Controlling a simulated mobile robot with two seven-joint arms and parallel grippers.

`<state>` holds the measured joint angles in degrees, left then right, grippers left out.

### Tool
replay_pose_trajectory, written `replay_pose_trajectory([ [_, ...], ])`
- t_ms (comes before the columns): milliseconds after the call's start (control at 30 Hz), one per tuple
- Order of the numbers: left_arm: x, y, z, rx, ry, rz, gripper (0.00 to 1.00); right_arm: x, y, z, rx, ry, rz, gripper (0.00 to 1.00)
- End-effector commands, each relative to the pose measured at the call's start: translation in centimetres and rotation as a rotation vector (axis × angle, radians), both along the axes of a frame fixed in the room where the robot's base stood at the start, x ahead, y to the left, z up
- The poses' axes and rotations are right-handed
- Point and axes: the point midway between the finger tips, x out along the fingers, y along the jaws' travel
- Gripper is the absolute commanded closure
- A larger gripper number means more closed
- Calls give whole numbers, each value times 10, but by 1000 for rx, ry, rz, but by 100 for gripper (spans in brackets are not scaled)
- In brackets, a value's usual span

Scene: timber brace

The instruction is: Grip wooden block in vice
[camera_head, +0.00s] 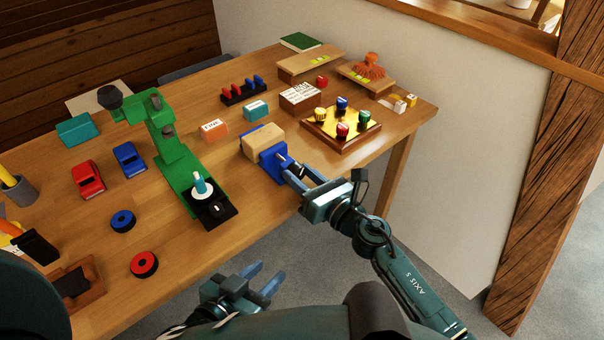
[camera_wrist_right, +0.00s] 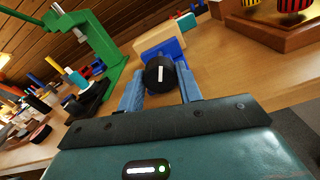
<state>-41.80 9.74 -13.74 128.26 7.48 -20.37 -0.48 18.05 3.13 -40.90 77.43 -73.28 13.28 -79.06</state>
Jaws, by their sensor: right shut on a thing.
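The blue vice (camera_head: 270,163) stands near the front edge of the table. The pale wooden block (camera_head: 262,138) sits at its far side; in the right wrist view the block (camera_wrist_right: 162,37) shows behind the blue vice body (camera_wrist_right: 172,50). I cannot tell whether the jaws press on the block. My right gripper (camera_head: 296,176) is shut on the vice's handle, whose black round end with a white mark (camera_wrist_right: 160,74) shows between the fingers in the right wrist view. My left gripper (camera_head: 270,274) is open and empty, in front of the table edge.
A green drill-press-like stand (camera_head: 178,160) is left of the vice. A wooden tray with coloured spools (camera_head: 341,132) stands to the right. The table front between vice and stand is clear.

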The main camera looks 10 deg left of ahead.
Motion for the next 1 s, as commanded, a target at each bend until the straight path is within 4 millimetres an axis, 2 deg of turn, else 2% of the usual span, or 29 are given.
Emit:
replay_pose_trajectory([
  [300,3,-1,2,-2,0,-1,64,0,0,0,66,84,0,88],
  [767,4,-1,3,-4,-1,-2,64,0,0,0,73,94,0,88],
  [800,4,-2,2,-3,0,-2,64,0,0,0,73,94,0,62],
  [1000,2,-1,1,-4,4,-2,64,0,0,0,73,94,0,46],
])
